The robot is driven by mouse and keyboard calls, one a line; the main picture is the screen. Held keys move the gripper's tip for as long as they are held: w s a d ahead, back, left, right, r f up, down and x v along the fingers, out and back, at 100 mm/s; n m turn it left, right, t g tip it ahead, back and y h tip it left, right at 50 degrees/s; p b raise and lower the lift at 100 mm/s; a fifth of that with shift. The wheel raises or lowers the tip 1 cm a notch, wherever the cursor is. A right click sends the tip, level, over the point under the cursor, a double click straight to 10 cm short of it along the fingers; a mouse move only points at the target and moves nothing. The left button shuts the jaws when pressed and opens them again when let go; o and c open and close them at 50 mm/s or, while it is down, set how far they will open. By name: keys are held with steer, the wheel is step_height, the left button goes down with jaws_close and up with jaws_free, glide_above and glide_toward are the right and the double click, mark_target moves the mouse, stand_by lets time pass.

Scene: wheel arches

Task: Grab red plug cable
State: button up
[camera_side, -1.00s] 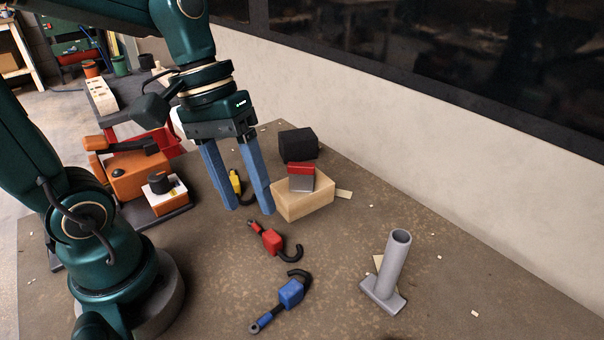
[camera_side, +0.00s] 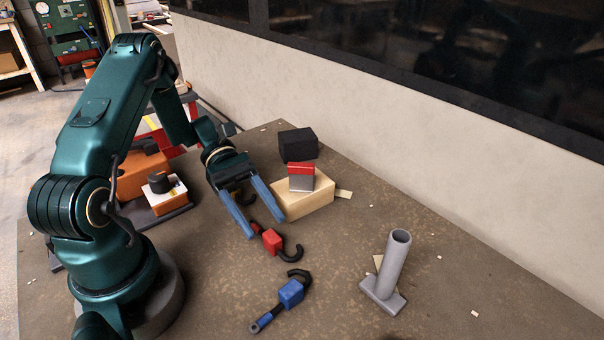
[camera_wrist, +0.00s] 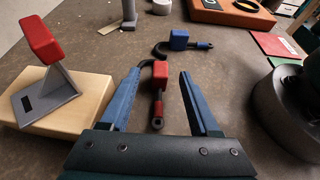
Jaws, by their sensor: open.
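The red plug cable (camera_side: 271,240) lies on the brown table, with a red block body, a dark ringed end and a black hooked end. My gripper (camera_side: 266,230) is open, its two blue fingers reaching down towards the red plug. In the wrist view the red plug (camera_wrist: 160,80) shows between the open fingers (camera_wrist: 158,95), near their tips, and is not gripped. Whether the fingertips touch the table cannot be told.
A blue plug cable (camera_side: 290,292) lies in front of the red one. A wooden block (camera_side: 305,204) with a red-topped grey piece (camera_side: 302,177) stands close to the right finger. A grey tube on a base (camera_side: 394,262) stands right. A black box (camera_side: 298,145) sits behind.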

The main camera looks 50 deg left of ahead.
mark_target(268, 231)
steer(key=shift+x, duration=2.5)
jaws_close()
